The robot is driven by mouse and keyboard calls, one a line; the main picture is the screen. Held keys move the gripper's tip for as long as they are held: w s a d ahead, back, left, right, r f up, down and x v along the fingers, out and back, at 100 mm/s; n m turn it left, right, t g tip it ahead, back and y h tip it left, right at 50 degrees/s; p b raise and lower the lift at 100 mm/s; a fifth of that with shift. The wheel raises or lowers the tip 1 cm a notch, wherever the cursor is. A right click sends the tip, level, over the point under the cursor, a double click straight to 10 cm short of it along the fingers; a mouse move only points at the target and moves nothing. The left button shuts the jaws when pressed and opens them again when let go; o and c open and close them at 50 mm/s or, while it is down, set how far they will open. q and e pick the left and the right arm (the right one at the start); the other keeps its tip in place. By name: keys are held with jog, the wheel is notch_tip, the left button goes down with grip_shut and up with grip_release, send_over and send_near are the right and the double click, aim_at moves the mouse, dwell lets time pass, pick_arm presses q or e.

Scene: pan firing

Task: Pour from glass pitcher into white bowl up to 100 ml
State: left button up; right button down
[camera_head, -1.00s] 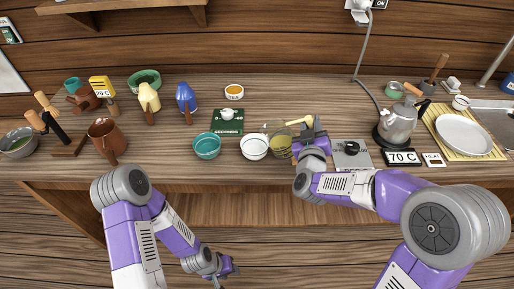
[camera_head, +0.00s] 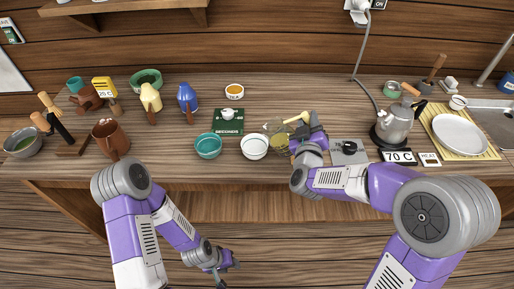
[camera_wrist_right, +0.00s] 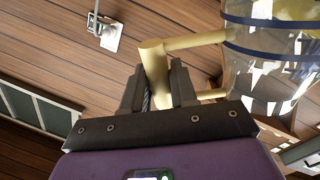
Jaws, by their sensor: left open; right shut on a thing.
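The glass pitcher (camera_head: 277,134) is just right of the white bowl (camera_head: 254,147) in the head view and looks tilted toward it. My right gripper (camera_head: 300,133) is shut on the pitcher's tan handle. In the right wrist view, the fingers (camera_wrist_right: 160,88) close around the handle (camera_wrist_right: 153,62), with the clear, dark-banded pitcher body (camera_wrist_right: 272,62) to the right and yellowish liquid inside. The bowl stands upright on the counter; its inside looks pale. I cannot make out a stream. My left gripper (camera_head: 230,263) is open and empty, low in front of the counter.
A teal bowl (camera_head: 208,146) stands left of the white bowl. A brown pitcher (camera_head: 110,137) stands to the left.

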aim_at(297, 117)
jog(key=shift+r, duration=0.15)
jog(key=shift+w+a+r+n+p, duration=0.1)
jog(key=shift+a+r+n+p, duration=0.3)
jog(key=shift+n+p, duration=0.35)
jog(key=shift+a, duration=0.15)
jog(key=shift+a+n+p, duration=0.1)
jog(key=shift+n+p, duration=0.25)
jog(key=shift+p, duration=0.05)
jog(key=shift+w+a+n+p, duration=0.1)
jog(key=shift+a+n+p, duration=0.35)
jog(key=shift+n, duration=0.15)
jog(key=shift+a, duration=0.15)
dwell(1.2)
jog(key=shift+a+n+p, duration=0.3)
jog(key=shift+n+p, duration=0.05)
jog(key=shift+n, duration=0.15)
jog(key=shift+a+r, duration=0.1)
jog(key=shift+r, duration=0.05)
dwell(1.0)
